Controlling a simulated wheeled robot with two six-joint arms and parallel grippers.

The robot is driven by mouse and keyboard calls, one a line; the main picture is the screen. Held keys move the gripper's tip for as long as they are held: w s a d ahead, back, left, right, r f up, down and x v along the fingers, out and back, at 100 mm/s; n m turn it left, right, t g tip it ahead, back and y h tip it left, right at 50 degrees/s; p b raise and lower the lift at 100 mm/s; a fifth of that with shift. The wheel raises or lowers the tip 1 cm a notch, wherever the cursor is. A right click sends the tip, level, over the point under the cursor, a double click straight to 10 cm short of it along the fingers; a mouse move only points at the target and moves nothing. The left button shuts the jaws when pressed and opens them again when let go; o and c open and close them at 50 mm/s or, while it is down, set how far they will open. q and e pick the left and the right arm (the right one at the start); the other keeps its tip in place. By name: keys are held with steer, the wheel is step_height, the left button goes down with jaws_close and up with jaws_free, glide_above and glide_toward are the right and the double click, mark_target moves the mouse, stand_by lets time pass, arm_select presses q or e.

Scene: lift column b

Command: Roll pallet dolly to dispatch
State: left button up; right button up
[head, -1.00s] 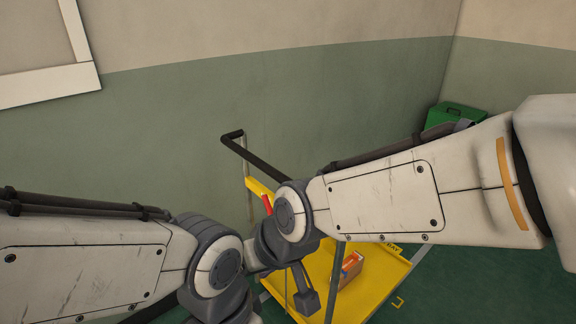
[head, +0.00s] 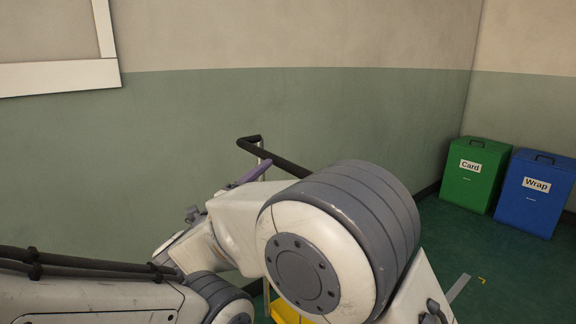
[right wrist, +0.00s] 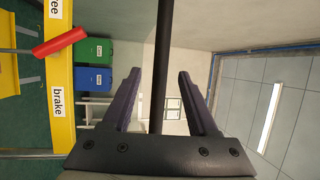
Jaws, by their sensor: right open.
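The dolly's black push handle (head: 280,162) rises in front of the green wall in the head view. A sliver of its yellow deck (head: 284,312) shows below my right arm, which hides most of the dolly. My right gripper (head: 252,172) is at the handle. In the right wrist view its purple fingers are open, with the black bar (right wrist: 161,50) running between them. A red lever (right wrist: 58,42) sits on a yellow plate (right wrist: 60,72) between the labels "brake" and a partly cut "free", nearer the latter. My left gripper is out of sight.
A green "Card" bin (head: 472,175) and a blue "Wrap" bin (head: 536,192) stand at the right by the wall corner. The wall is close behind the handle. Green floor (head: 500,255) is open in front of the bins.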

mark_target(279, 165)
steer(key=p+x, duration=0.1)
steer(key=x, duration=0.3)
steer(key=p+x, duration=0.2)
steer(key=x, duration=0.2)
steer(key=shift+w+d+r, duration=0.15)
steer(key=shift+w+r, duration=0.1)
steer(key=shift+w+d+p, duration=0.35)
steer(key=shift+w+p, duration=0.1)
steer(key=shift+w, duration=0.2)
jaws_close()
stand_by(0.5)
